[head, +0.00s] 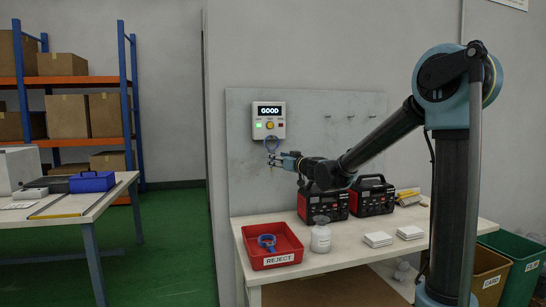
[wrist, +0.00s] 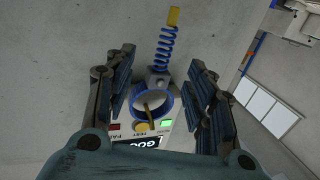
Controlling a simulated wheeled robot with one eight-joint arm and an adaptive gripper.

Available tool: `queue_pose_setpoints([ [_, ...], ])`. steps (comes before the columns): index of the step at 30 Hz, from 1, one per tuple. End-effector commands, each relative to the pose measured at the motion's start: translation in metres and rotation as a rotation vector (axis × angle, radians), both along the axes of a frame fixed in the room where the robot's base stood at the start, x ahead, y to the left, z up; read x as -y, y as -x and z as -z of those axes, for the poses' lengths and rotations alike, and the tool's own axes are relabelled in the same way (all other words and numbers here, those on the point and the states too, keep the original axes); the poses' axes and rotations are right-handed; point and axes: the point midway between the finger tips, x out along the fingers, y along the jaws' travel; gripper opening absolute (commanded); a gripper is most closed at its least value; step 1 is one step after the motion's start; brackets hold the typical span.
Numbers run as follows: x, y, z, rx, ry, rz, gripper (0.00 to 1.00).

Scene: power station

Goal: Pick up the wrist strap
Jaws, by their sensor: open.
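A blue wrist strap (head: 271,144) hangs at the underside of the wall tester (head: 269,121), whose screen reads GOOD with a green light. In the wrist view its blue band (wrist: 161,119) loops around a yellow peg, and a blue coiled cord (wrist: 165,48) with a yellow end leads away from it. My gripper (head: 272,161) is open just below the tester. In the wrist view my gripper (wrist: 163,75) has its jaws on either side of the strap, with visible gaps. A second blue strap (head: 267,241) lies in the red REJECT tray (head: 270,261).
The white table (head: 345,255) holds a clear jar (head: 320,237), two black-and-red units (head: 322,204) and white pads (head: 378,239). Empty hooks (head: 351,116) line the grey panel to the right. Green and brown bins (head: 525,262) stand at lower right.

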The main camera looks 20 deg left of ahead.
Motion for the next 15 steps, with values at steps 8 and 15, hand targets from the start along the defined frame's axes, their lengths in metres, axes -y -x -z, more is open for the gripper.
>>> queue_pose_setpoints([
  [8, -0.011, -0.009, -0.001, 0.000, 0.000, 0.000, 0.50],
  [15, -0.034, -0.029, -0.004, 0.000, 0.000, 0.000, 0.50],
])
